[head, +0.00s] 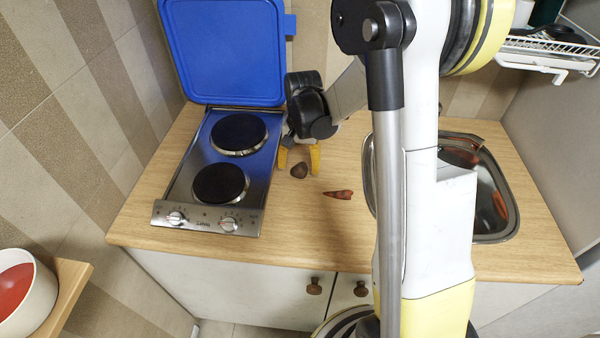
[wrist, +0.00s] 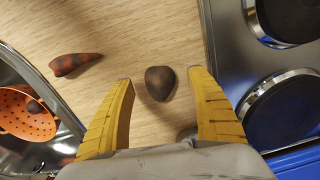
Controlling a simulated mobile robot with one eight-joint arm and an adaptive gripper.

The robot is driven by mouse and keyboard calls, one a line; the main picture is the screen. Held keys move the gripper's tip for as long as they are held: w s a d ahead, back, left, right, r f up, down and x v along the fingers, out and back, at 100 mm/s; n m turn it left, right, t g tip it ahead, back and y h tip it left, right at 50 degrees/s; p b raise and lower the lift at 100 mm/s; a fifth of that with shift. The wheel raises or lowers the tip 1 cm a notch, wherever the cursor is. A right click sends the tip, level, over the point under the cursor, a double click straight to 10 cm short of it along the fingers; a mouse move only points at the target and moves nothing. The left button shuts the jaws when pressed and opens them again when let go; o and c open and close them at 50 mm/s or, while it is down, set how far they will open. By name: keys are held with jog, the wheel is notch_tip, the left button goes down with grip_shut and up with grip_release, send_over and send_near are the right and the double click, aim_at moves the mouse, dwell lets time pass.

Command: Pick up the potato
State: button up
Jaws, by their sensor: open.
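The potato (head: 299,170) is a small brown lump on the wooden counter, just right of the hob. It also shows in the wrist view (wrist: 160,83), between and slightly beyond my fingertips. My gripper (head: 299,157) has yellow fingers spread wide, one on each side of the potato in the head view. In the wrist view my gripper (wrist: 158,75) is open and empty, and neither finger visibly touches the potato. The exact height of the fingertips above the counter is hard to tell.
A reddish carrot-like piece (head: 339,194) lies right of the potato. The two-plate hob (head: 190,205) with its raised blue lid (head: 225,50) stands left. A sink (head: 497,190) with an orange strainer (wrist: 22,112) is right. Counter (head: 290,235) in front is clear.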

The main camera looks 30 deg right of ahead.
notch_tip(320, 180, down, 3)
jog(key=shift+r, duration=0.2)
jog(key=c, duration=1.2)
jog(key=shift+c, duration=0.2)
